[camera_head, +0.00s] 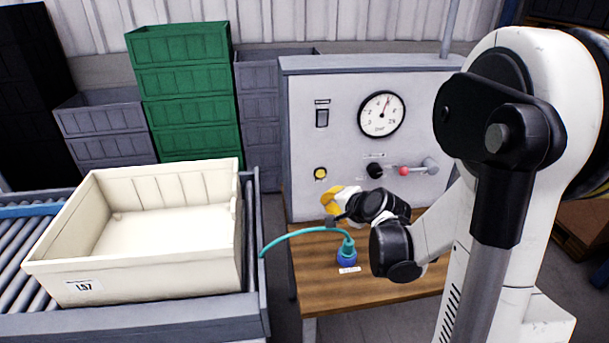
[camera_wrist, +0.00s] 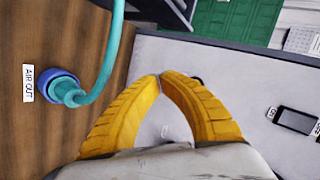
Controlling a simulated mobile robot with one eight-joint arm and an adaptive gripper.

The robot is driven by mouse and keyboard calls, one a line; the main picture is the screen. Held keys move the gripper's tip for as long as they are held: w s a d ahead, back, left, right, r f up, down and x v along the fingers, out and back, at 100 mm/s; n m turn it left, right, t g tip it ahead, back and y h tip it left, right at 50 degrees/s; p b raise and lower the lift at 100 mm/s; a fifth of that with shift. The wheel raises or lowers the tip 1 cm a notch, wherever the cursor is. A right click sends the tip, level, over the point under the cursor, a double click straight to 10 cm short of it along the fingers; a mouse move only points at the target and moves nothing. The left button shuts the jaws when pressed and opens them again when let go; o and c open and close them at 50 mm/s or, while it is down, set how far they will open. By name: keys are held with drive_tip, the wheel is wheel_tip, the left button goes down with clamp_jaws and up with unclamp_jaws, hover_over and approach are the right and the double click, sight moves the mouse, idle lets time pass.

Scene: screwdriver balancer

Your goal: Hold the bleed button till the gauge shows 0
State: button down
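The grey panel (camera_head: 345,145) carries a round white gauge (camera_head: 381,114). Its needle points up and slightly right, well above the low end of the scale; the exact number is hard to read. A yellow button (camera_head: 320,173) sits at the panel's lower left; I take it as the bleed button. My gripper (camera_head: 330,200) is just below and right of it, in front of the panel. In the wrist view, my gripper's yellow fingertips (camera_wrist: 160,76) meet with nothing between them. A small dark round edge (camera_wrist: 197,79) shows behind one finger. I cannot see contact with the button.
A teal hose (camera_head: 300,233) runs from a blue fitting (camera_head: 347,256) on the wooden table (camera_head: 375,289). A black knob (camera_head: 375,171), a red-and-grey valve handle (camera_head: 404,171) and a switch (camera_head: 322,116) are on the panel. A cream crate (camera_head: 160,275) stands left.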

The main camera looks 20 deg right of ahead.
drive_tip(key=shift+d, duration=0.1)
approach(317, 181)
drive_tip(key=shift+s+a+f+x, duration=0.1)
drive_tip(key=shift+x, duration=0.75)
drive_tip(key=shift+s+a+f+x, duration=0.1)
drive_tip(key=shift+x, duration=0.8)
drive_tip(key=shift+a+f+x, duration=0.1)
drive_tip(key=shift+x, duration=0.75)
drive_tip(key=shift+w, duration=0.1)
drive_tip(key=shift+w+d, duration=0.1)
drive_tip(key=shift+w, duration=0.2)
drive_tip(key=shift+w+d, duration=0.15)
drive_tip(key=shift+w, duration=0.25)
idle(2.5)
drive_tip(key=shift+s+a, duration=0.25)
drive_tip(key=shift+s, duration=0.55)
drive_tip(key=shift+s+a+b, duration=0.1)
drive_tip(key=shift+s+a, duration=0.15)
drive_tip(key=shift+s, duration=0.55)
drive_tip(key=shift+s+a+b, duration=0.15)
drive_tip(key=shift+s+a, duration=0.05)
drive_tip(key=shift+s, duration=0.65)
drive_tip(key=shift+s+a+b, duration=0.1)
drive_tip(key=shift+s+a, duration=0.15)
drive_tip(key=shift+s, duration=0.55)
